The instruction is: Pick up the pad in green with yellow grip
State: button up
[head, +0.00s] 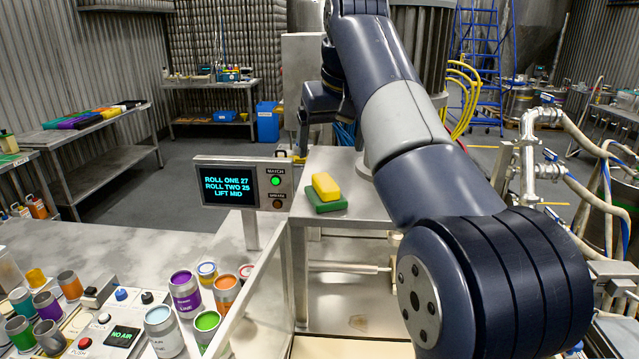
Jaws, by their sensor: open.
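The green pad (328,207) with its yellow grip (326,186) lies flat on a metal stand top (362,209) near the middle of the head view, yellow side up. My arm comes from the lower right, rises to the top edge and bends down again. My gripper (302,149) shows small and dark beyond and above the pad, slightly to its left in the picture. It is open and apart from the pad; its fingers are hard to make out.
A display panel (243,184) on a post stands left of the pad. Several paint cans, including a purple one (184,292), and a button box (118,335) crowd the lower left. A clear upright panel (250,305) edges the machine. My arm hides the area to the right.

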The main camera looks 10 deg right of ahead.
aim_at(326, 181)
jog(key=shift+w+f, duration=0.15)
jog(key=shift+w, duration=0.15)
jog(key=b+x, duration=0.1)
jog(key=x, duration=0.4)
jog(key=shift+s, duration=0.1)
jog(key=shift+s+x, duration=0.15)
jog(key=shift+x, duration=1.15)
jog(key=shift+s+x, duration=0.1)
jog(key=shift+x, duration=1.2)
jog(key=shift+f, duration=0.1)
jog(key=shift+c, duration=0.6)
jog(key=c, duration=1.1)
jog(key=shift+o, duration=0.2)
notch_tip(326, 181, up, 10)
jog(key=shift+r+p, duration=0.1)
jog(key=shift+p, duration=1)
